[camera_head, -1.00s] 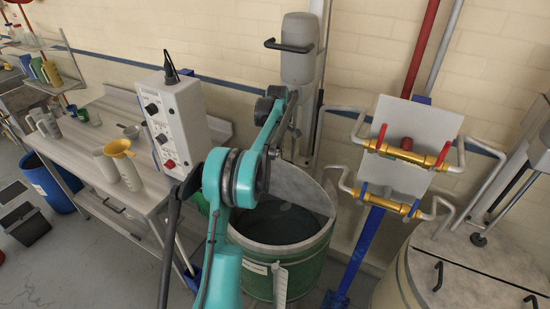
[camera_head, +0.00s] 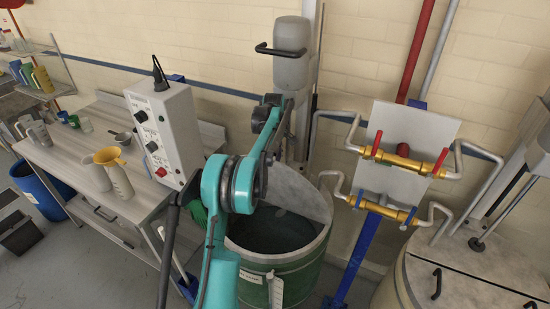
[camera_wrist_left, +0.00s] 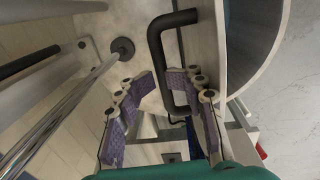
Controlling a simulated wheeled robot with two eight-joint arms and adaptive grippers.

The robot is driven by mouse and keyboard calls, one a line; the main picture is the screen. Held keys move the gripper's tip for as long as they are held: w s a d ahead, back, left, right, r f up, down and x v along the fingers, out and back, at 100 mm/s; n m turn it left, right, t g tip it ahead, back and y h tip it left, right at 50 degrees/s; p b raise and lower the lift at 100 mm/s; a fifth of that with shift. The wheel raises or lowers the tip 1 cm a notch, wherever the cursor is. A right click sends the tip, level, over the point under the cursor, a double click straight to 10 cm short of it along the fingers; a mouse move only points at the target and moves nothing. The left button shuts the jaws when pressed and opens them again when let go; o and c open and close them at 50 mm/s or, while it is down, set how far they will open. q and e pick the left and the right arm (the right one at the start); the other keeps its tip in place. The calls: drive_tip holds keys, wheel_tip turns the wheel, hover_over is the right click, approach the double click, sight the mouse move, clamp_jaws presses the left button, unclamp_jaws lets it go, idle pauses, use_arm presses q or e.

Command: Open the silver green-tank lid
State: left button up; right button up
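The green tank (camera_head: 285,276) stands in the middle of the head view, its front half open over a dark inside. Its silver lid panel (camera_head: 305,192) is raised at the back of the opening. In the left wrist view, a black bar handle (camera_wrist_left: 157,50) is fixed to a pale panel (camera_wrist_left: 209,45), seen nearly edge-on. My left gripper (camera_wrist_left: 163,82) has its purple-padded fingers apart, with part of the handle between them, nearer the right finger. Whether they touch it is unclear. In the head view my teal arm hides these fingers. My right gripper is not in view.
A control box (camera_head: 165,135) stands on a metal table (camera_head: 95,190) left of the tank. A yellow-piped valve panel (camera_head: 402,160) on a blue post stands close on the right. Another lidded tank (camera_head: 465,265) is at far right. A grey cylinder (camera_head: 291,55) hangs above.

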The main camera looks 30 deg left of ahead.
use_arm(q)
drive_tip(key=shift+w+d+f, duration=0.1)
drive_tip(key=shift+w+f, duration=0.3)
drive_tip(key=shift+w, duration=0.1)
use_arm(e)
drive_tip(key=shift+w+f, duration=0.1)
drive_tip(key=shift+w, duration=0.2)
use_arm(q)
drive_tip(key=shift+r, duration=0.1)
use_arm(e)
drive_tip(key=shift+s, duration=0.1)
use_arm(q)
drive_tip(key=shift+w+r, duration=0.1)
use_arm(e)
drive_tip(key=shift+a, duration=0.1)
use_arm(q)
wheel_tip(320, 180, up, 12)
drive_tip(key=s, duration=0.1)
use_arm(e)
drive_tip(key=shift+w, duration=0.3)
use_arm(q)
drive_tip(key=shift+s, duration=0.1)
